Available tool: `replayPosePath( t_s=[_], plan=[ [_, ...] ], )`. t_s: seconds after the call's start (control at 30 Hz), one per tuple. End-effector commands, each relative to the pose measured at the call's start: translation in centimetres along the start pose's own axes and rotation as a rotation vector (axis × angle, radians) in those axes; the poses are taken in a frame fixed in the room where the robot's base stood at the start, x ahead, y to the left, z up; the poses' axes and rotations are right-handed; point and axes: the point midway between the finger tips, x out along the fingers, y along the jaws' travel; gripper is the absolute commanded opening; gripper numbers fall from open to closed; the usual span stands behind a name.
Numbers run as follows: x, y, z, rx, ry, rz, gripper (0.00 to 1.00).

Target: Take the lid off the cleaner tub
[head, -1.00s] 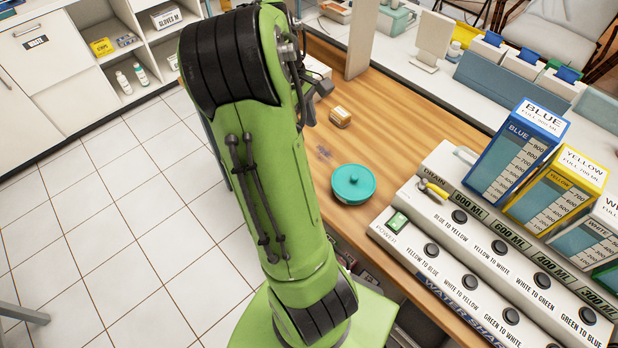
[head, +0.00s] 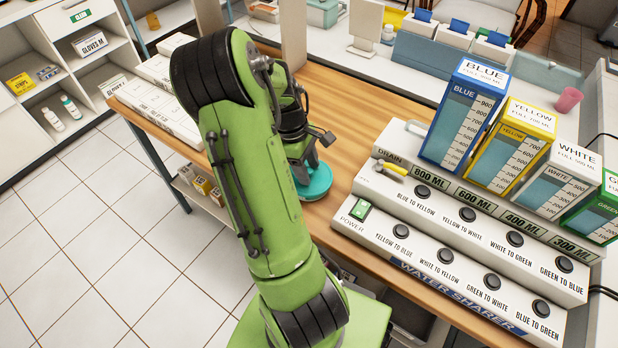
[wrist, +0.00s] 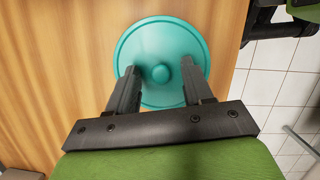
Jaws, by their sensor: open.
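The cleaner tub is round and teal, with its lid (head: 316,182) on, and stands on the wooden counter. In the head view my arm hides its left part. In the wrist view the lid (wrist: 161,42) is seen from above, with a small round knob (wrist: 161,73) at its middle. My gripper (wrist: 163,76) is open, with one finger on each side of the knob and a gap on both sides. Its end in the head view (head: 305,172) is over the tub, mostly hidden by the arm. The tub's body is hidden under the lid in the wrist view.
A white water sharer machine (head: 450,240) with buttons stands right of the tub, bearing blue, yellow, white and green tanks. White boxes (head: 160,105) lie on the counter's left end. The counter (head: 350,110) is clear behind the tub.

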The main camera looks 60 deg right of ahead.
Motion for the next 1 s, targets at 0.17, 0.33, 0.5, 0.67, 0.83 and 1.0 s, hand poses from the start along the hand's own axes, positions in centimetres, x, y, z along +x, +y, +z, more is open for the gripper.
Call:
replayPosePath(
  t_s=[0.17, 0.33, 0.5, 0.67, 0.83, 1.0],
  plan=[
    [-0.1, 0.0, 0.0, 0.000, 0.000, 0.001, 0.48],
    [-0.2, 0.0, 0.0, 0.000, 0.000, 0.001, 0.22],
    [-0.2, 0.0, 0.0, 0.000, 0.000, 0.001, 0.00],
    [-0.2, 0.0, 0.0, 0.000, 0.000, 0.001, 0.00],
    [-0.2, 0.0, 0.0, 0.000, 0.000, 0.001, 0.00],
    [-1.1, 0.0, 0.2, 0.000, 0.001, 0.002, 0.00]
  ],
)
